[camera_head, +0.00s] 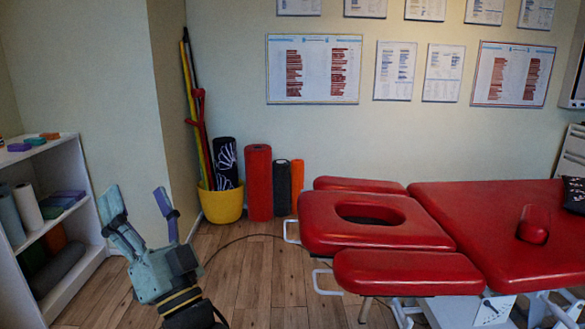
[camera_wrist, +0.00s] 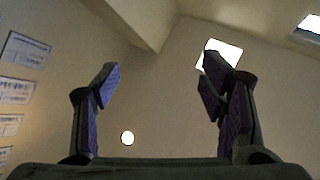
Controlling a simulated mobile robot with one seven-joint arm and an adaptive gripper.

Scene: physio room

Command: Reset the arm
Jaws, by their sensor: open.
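My gripper (camera_head: 138,215) stands upright at the lower left of the head view, with its two fingers pointing up and spread apart. It is open with nothing between the fingers. In the wrist view the two fingers (camera_wrist: 163,95) show at left and right with purple pads, and behind them are the upper wall and ceiling. The gripper is in free air in front of the wall corner, between the white shelf and the red treatment table (camera_head: 372,270).
The white shelf (camera_head: 88,215) with rolls and blocks stands at the left. A yellow bucket (camera_head: 222,204) with poles, a red roll (camera_head: 258,182) and other rolls stand by the wall.

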